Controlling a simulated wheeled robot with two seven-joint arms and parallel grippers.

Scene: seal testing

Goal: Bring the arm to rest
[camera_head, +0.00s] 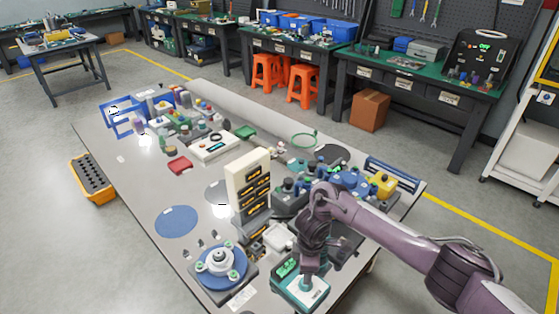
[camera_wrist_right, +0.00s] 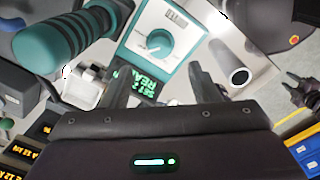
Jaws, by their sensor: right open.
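My right arm comes in from the right in the head view. Its gripper (camera_head: 311,268) points down over a teal and white device (camera_head: 288,296) at the table's near edge. In the wrist view the two dark fingers of this gripper (camera_wrist_right: 165,82) are apart, with nothing held between them. Beyond them are the device's teal round knob (camera_wrist_right: 160,43) and its green-lit text display (camera_wrist_right: 142,84). I cannot tell whether the fingers touch the device. My left gripper does not show.
On the grey table (camera_head: 140,205), a blue round fixture (camera_head: 221,266) stands left of the device. A cream upright panel (camera_head: 247,180) and blue-green parts crowd the space behind my gripper. A teal ribbed handle (camera_wrist_right: 62,40) and a metal tube (camera_wrist_right: 238,76) lie close in the wrist view.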

